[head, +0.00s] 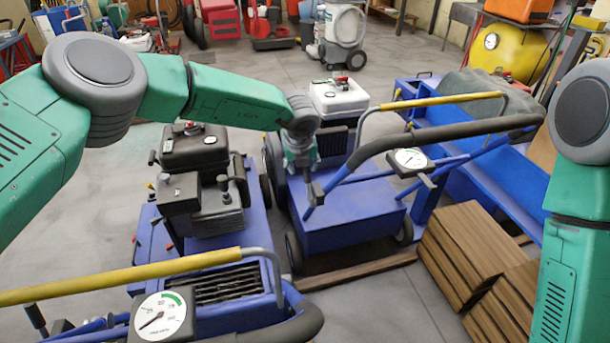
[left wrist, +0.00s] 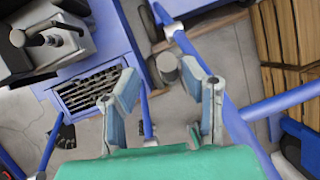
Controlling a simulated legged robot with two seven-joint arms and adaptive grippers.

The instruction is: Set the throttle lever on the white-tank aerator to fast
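The white-tank aerator (head: 342,100) stands at the centre of the head view, with a blue body and a long handle frame. My left gripper (head: 303,163) is beside its handle frame, left of the gauge, pointing down. In the left wrist view my left gripper (left wrist: 167,88) has its two fingers well apart with nothing clamped between them. A dark grey knob (left wrist: 167,66), possibly the throttle lever's end, shows just beyond the fingertips, beside a blue bar. I cannot tell whether a finger touches it, nor the lever's setting. My right gripper is out of view.
A second blue aerator with a black tank (head: 195,146) stands close on the left. The white-tank machine's gauge (head: 409,160) and dark handle grip (head: 440,137) lie right of my left gripper. Stacked brown boards (head: 465,245) are at the lower right.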

